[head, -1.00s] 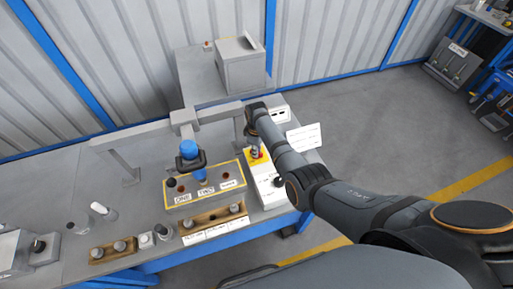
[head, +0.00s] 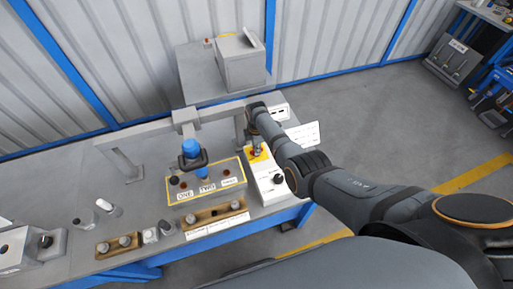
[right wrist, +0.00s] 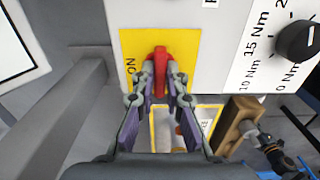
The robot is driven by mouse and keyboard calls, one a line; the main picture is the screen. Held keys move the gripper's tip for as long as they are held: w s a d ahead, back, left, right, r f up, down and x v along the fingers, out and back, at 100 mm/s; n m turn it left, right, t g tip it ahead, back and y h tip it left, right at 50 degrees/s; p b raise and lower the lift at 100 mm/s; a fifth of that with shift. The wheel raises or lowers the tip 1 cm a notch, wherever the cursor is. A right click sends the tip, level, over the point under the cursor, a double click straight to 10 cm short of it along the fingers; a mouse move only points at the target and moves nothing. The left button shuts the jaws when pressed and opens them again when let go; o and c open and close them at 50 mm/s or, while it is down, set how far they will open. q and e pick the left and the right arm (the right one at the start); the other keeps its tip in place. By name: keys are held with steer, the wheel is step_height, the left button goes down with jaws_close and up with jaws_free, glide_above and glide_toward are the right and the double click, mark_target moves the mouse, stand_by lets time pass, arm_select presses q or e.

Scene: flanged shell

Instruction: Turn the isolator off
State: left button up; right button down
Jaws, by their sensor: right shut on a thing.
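The isolator is a red handle (right wrist: 160,70) on a yellow plate (right wrist: 190,48) marked "ON" at its left, on a pale box. In the right wrist view the handle points along the picture's up-down line, between the fingers of my right gripper (right wrist: 161,82). The gripper is shut on the handle, one finger on each side. In the head view the yellow plate (head: 258,152) is at the front of the box, and my right gripper (head: 257,150) reaches it from above. The handle is mostly hidden there. My left gripper is not in view.
To the left in the head view stand a labelled grey fixture (head: 207,187) under a blue-topped spindle (head: 190,148), and a wooden holder (head: 215,216). A grey beam (head: 153,131) runs behind.

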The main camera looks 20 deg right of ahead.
stand_by(0.4)
steer(key=c, duration=1.4)
jaws_free()
step_height(320, 180, up, 12)
steer(key=shift+r, duration=0.1)
